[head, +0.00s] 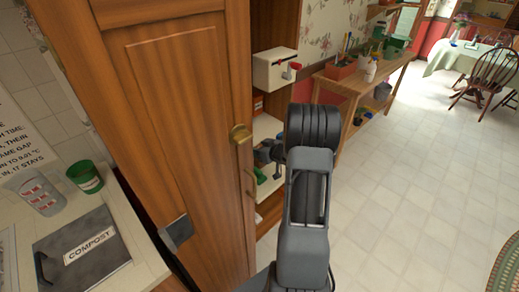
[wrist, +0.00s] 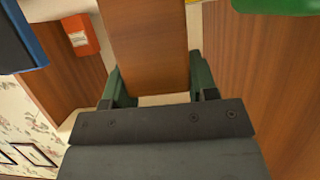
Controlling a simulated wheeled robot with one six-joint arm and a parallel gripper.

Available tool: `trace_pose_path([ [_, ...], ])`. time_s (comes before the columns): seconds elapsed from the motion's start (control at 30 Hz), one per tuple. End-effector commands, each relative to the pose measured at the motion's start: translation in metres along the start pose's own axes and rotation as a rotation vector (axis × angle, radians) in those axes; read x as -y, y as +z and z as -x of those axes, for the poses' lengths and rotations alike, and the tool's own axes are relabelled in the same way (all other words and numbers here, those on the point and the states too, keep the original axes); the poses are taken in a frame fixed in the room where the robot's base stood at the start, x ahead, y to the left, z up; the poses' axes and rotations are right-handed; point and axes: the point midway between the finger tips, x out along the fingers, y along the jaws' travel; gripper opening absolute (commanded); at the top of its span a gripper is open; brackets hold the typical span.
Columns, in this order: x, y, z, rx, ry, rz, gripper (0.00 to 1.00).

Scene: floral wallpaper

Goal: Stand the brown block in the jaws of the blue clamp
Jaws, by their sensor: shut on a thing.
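The brown block (wrist: 150,45) is a wood-coloured piece that fills the upper middle of the wrist view. My gripper (wrist: 156,82) is shut on it, with a green finger on either side. The far end of the block runs out of the picture. A dark blue piece (wrist: 18,40) shows in the top left corner of the wrist view, apart from the block; I cannot tell whether it is the blue clamp. In the head view my gripper (head: 268,156) is inside the open cabinet, and my arm hides much of the shelf there. No clamp jaws can be made out.
A tall wooden cabinet door (head: 185,130) stands left of my arm. A white box (head: 274,69) is above my gripper. In the wrist view an orange-red item (wrist: 80,36) and a green item (wrist: 275,6) are near the block. The tiled floor (head: 415,170) at right is clear.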

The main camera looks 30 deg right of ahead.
Motion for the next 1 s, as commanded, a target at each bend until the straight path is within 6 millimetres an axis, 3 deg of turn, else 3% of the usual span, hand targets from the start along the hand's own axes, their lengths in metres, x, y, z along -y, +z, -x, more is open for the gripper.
trace_pose_path([
  [0.17,0.000,0.004,-0.002,0.000,0.000,0.000,0.27],
  [0.2,0.000,0.003,-0.001,0.000,0.000,0.000,0.57],
  [0.43,0.000,0.003,-0.001,0.000,0.000,0.000,0.78],
  [0.77,0.000,-0.001,0.002,0.000,0.001,0.000,0.78],
  [1.0,-0.001,0.000,0.042,-0.001,0.005,-0.001,0.78],
])
